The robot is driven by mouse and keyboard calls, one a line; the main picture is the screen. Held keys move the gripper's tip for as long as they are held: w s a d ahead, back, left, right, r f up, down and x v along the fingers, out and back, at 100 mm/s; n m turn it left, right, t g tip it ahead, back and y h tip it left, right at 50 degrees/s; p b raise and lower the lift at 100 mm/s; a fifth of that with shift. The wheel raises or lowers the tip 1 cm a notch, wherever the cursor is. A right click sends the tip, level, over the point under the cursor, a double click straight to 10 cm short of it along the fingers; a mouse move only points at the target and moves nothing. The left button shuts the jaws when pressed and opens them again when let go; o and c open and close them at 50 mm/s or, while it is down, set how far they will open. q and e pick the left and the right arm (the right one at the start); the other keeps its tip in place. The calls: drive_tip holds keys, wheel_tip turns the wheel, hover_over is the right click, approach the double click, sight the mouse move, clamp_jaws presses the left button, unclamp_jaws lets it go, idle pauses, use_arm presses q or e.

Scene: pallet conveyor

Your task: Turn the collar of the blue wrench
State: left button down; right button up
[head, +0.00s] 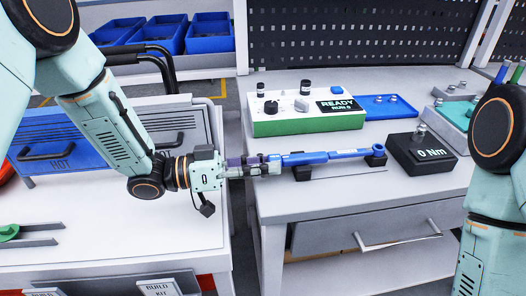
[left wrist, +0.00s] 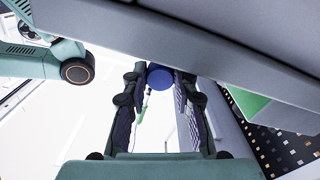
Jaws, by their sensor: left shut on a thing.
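The blue wrench (head: 325,155) lies level across two black holders on the right-hand bench, its ring end at the right. My left gripper (head: 268,166) comes in from the left and is shut on the wrench's left end, where the fingers hide most of the collar. In the left wrist view, a round blue end (left wrist: 160,76) shows between the tips of the two dark fingers. My right arm is at the right edge of the head view, but its gripper is out of view.
Behind the wrench stands a green and white control box (head: 308,117) reading READY. A black 0 Nm display block (head: 421,155) sits right of the ring end. A blue tray (head: 390,107) lies further back. A gap separates the left bench from the right one.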

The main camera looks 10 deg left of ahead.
use_arm(q)
drive_tip(key=shift+n+p, duration=0.5)
drive_tip(key=shift+n, duration=0.1)
drive_tip(key=c, duration=1)
unclamp_jaws()
drive_tip(key=shift+c, duration=0.2)
drive_tip(key=shift+a, duration=0.1)
drive_tip(key=v, duration=1.1)
drive_tip(key=shift+a, duration=0.35)
drive_tip(key=shift+s, duration=0.15)
